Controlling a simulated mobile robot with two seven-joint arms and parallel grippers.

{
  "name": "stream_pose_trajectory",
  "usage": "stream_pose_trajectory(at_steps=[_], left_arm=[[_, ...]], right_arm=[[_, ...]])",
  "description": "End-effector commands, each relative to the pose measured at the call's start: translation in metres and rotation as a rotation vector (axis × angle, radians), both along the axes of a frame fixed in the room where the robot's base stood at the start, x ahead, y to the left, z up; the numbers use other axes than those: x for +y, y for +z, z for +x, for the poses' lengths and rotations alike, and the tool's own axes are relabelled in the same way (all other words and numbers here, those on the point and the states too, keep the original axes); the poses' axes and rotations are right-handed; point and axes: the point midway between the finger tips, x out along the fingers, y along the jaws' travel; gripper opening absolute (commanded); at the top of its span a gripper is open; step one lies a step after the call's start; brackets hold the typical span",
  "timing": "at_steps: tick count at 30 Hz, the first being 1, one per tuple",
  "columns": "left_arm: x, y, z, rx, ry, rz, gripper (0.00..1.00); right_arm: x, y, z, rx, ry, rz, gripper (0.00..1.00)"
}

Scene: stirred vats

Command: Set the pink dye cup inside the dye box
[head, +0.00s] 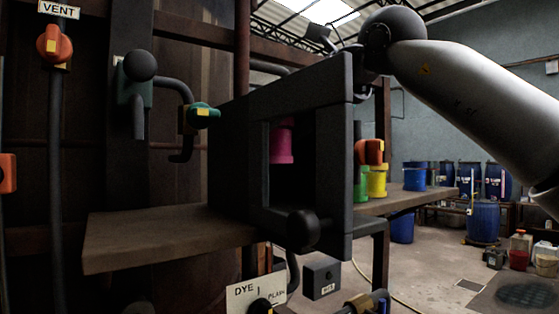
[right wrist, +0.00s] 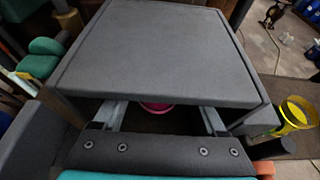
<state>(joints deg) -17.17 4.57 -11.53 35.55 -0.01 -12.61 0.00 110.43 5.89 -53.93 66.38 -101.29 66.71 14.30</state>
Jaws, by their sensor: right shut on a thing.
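The dye box (head: 333,160) is a dark grey box with a rectangular opening, standing on a brown shelf. The pink dye cup (head: 281,146) shows upright through this opening. I cannot tell whether it touches the box floor. In the right wrist view the box's top (right wrist: 155,50) fills the middle, and a sliver of the pink cup (right wrist: 157,106) shows under its near edge. My right gripper (right wrist: 160,112) reaches under that edge, shut on the cup, one finger on each side. In the head view its fingers are hidden by the box. My left gripper is not in view.
Right of the box, a green cup (head: 361,183), a yellow cup (head: 377,182) and a blue cup (head: 415,180) stand along the shelf (head: 160,240). A black knob (head: 302,230) is at the box's lower front. Pipes and a teal valve handle (head: 204,115) are at left.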

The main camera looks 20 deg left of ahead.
Motion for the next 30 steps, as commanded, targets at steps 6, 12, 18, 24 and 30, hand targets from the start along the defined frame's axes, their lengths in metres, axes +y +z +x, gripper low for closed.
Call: stream_pose_trajectory(at_steps=[6, 12, 18, 24, 30], left_arm=[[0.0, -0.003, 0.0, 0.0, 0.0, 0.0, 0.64], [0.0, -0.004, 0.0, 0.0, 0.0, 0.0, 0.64], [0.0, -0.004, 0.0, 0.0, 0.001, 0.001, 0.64], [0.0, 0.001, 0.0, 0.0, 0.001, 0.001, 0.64], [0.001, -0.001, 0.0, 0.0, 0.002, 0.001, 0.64]], right_arm=[[0.0, -0.026, 0.001, 0.0, 0.001, 0.001, 0.08], [0.0, -0.038, 0.001, -0.001, 0.001, 0.0, 0.08], [0.0, -0.064, 0.0, 0.0, 0.002, 0.001, 0.08], [0.004, -0.069, 0.002, -0.003, 0.001, 0.003, 0.08], [0.003, -0.07, 0.002, -0.002, 0.001, 0.002, 0.08]])
